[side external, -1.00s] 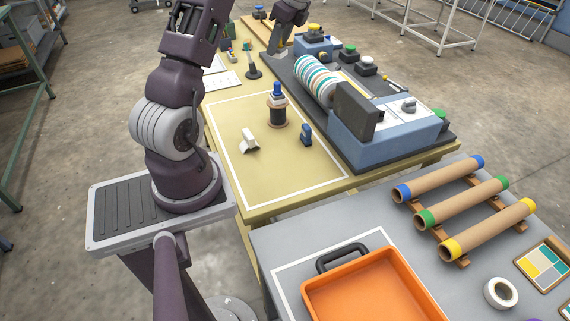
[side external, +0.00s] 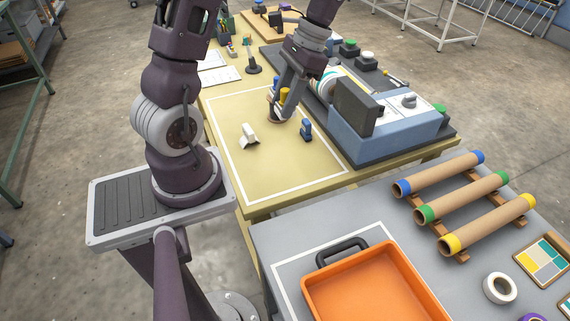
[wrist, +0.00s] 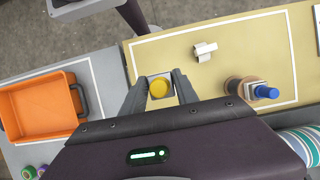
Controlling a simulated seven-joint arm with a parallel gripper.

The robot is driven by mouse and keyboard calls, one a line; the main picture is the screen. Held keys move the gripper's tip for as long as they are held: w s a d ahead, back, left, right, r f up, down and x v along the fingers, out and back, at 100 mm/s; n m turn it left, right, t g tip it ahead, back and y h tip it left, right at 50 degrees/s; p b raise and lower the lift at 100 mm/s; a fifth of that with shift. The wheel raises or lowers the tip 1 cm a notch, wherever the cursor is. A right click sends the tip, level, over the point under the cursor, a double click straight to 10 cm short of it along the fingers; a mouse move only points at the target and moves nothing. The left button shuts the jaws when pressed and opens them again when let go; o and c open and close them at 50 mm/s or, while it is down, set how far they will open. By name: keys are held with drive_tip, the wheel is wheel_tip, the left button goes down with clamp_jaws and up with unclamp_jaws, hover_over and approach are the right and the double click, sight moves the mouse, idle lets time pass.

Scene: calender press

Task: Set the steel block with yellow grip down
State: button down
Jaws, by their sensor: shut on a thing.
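The steel block with yellow grip (wrist: 159,87) is between my gripper's fingers (wrist: 160,86) in the wrist view; its round yellow knob faces the camera. My gripper (side external: 282,112) is shut on it. In the side view my gripper hangs over the yellow table's marked area, in front of the spool, and mostly hides the block. I cannot tell whether the block touches anything below. A spool (wrist: 234,86) bears a steel block with a blue grip (wrist: 266,92), to the right of my gripper in the wrist view.
A white angled piece (side external: 248,136) and a dark blue upright piece (side external: 306,130) stand near my gripper on the yellow table (side external: 262,178). The blue press (side external: 385,130) is at right. An orange tray (side external: 365,285) is on the grey table. The table's front part is clear.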

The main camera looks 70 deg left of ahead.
wheel_tip(320, 180, down, 16)
drive_tip(key=shift+f, duration=0.25)
drive_tip(key=shift+f, duration=0.15)
drive_tip(key=c, duration=0.9)
unclamp_jaws()
drive_tip(key=w+d+r+t, duration=0.1)
drive_tip(key=w+d+r, duration=0.1)
drive_tip(key=r, duration=0.8)
drive_tip(key=w+d+r+t, duration=0.2)
drive_tip(key=r, duration=0.8)
drive_tip(key=s+d+r+t, duration=0.2)
drive_tip(key=s+d+r, duration=0.1)
drive_tip(key=s+d, duration=0.1)
drive_tip(key=s+d+r+t, duration=0.2)
drive_tip(key=s+d+r, duration=0.1)
drive_tip(key=s, duration=0.2)
drive_tip(key=s+d+r+t, duration=0.3)
drive_tip(key=s+d+r, duration=0.1)
drive_tip(key=shift+s+d, duration=0.2)
drive_tip(key=shift+d, duration=0.15)
